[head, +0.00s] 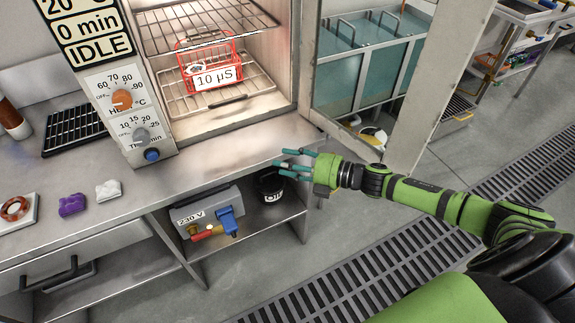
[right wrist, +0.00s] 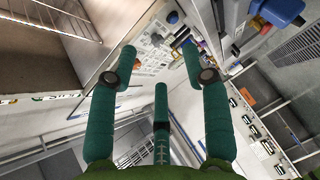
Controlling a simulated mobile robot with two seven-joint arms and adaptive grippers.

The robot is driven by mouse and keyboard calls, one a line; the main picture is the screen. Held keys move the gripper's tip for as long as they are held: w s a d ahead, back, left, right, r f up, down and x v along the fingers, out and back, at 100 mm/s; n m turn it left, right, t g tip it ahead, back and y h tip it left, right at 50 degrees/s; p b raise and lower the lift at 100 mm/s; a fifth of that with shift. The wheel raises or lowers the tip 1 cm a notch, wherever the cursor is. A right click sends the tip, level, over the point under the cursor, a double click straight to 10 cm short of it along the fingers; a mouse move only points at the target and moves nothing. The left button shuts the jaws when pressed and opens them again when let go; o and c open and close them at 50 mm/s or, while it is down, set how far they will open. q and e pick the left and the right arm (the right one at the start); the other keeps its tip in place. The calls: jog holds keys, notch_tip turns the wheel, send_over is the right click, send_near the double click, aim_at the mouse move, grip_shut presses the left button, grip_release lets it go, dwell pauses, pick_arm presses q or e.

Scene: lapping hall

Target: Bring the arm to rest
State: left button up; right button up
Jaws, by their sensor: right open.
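My right arm reaches in from the right in the head view. Its green-tipped gripper (head: 295,165) hangs in front of the counter's front edge, below the oven opening. The fingers are spread and nothing is between them. In the right wrist view the gripper (right wrist: 158,72) also shows open and empty, its fingers apart. My left gripper is not in view.
The oven (head: 215,118) stands open with a red wire basket (head: 212,88) tagged "10 µS" on its rack. Its open door (head: 440,85) is close to my right arm. A 230 V box (head: 207,208) and a black pot (head: 270,187) sit under the counter.

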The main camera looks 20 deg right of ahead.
jog(key=shift+w+d+f, duration=0.15)
jog(key=shift+w+d, duration=0.1)
jog(key=s+d+f+m+h, duration=0.25)
jog(key=f+m+h, duration=0.2)
jog(key=f, duration=0.55)
jog(key=s+d+f+m+h, duration=0.1)
jog(key=d+f+m+h, duration=0.25)
jog(key=f+m, duration=0.4)
jog(key=s+d+f+m+g+h, duration=0.2)
jog(key=s+f, duration=0.6)
jog(key=f, duration=0.4)
jog(key=s+a+f+m+g, duration=0.2)
jog(key=s+f, duration=0.3)
jog(key=s, duration=0.6)
jog(key=s+a+f+m+g, duration=0.3)
jog(key=s+f+g, duration=0.1)
jog(key=s, duration=0.7)
jog(key=s+a+f+m+g+h, duration=0.1)
jog(key=s+a+f+m+g, duration=0.1)
jog(key=s+f, duration=0.4)
jog(key=s+a, duration=0.1)
jog(key=s, duration=0.3)
jog(key=shift+s+a+f+m+g, duration=0.2)
jog(key=shift+s+a+m+g, duration=0.1)
jog(key=shift+s+m+g, duration=0.1)
